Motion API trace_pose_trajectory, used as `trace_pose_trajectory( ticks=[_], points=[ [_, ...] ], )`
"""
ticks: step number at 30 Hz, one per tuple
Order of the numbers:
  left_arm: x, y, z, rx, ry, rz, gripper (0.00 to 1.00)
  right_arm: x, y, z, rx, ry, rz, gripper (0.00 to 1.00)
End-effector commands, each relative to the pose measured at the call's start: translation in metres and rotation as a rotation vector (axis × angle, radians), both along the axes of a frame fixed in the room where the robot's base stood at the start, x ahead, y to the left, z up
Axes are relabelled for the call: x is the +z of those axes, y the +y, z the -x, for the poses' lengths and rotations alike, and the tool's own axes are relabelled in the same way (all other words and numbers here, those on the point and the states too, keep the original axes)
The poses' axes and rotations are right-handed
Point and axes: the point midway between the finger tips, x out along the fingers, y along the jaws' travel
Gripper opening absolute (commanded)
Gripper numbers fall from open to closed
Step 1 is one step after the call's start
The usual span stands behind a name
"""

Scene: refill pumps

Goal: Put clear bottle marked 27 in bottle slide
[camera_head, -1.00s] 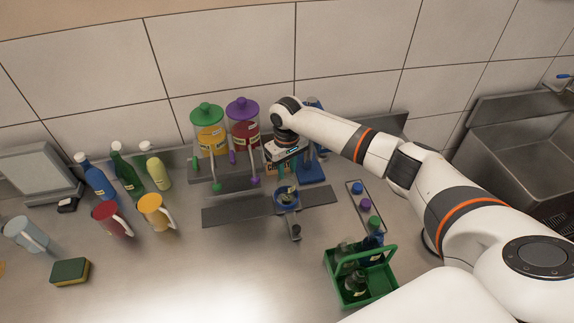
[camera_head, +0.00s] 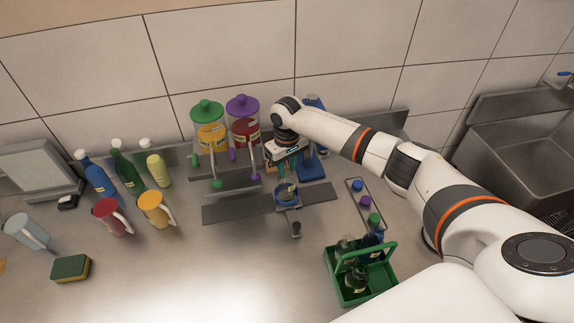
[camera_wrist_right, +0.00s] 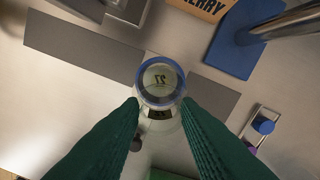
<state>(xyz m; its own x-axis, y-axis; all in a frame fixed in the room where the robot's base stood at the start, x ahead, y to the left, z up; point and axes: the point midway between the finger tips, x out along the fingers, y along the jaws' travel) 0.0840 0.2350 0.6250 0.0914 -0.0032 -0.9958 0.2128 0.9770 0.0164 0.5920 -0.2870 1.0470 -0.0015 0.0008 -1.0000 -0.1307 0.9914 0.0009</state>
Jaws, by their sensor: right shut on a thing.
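In the head view the clear bottle (camera_head: 286,190) is upright at the blue bottle slide (camera_head: 290,207), between two dark grey plates. A blue ring (camera_wrist_right: 141,75) surrounds it in the wrist view; I cannot tell whether its base rests on the slide. My right gripper (camera_head: 288,176) reaches down above the slide, its green fingers (camera_wrist_right: 159,105) on either side of the bottle, shut on it. My left gripper is not in view.
Dispensers with green (camera_head: 207,109) and purple (camera_head: 242,104) lids stand behind the slide. A green crate (camera_head: 352,301) with bottles and a narrow cap tray (camera_head: 377,218) are at right. Pitchers, bottles and a sponge (camera_head: 71,268) are at left. The front counter is mostly clear.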

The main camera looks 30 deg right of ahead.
Motion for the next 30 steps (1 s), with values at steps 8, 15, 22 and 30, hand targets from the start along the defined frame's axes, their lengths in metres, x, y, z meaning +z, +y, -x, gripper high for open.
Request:
trace_pose_trajectory(
  ticks=[8, 15, 22, 30],
  points=[
    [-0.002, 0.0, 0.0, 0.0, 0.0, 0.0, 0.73, -0.004, 0.0, 0.0, 0.0, -0.001, -0.001, 0.0],
    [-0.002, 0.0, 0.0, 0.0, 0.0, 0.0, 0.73, -0.005, 0.0, 0.0, 0.0, -0.001, 0.0, 0.49],
    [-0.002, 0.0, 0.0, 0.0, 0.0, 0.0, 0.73, -0.006, 0.0, 0.0, 0.0, -0.001, 0.0, 0.55],
    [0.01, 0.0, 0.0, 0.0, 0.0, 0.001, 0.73, 0.015, 0.0, 0.0, 0.0, -0.001, 0.0, 0.55]
  ],
)
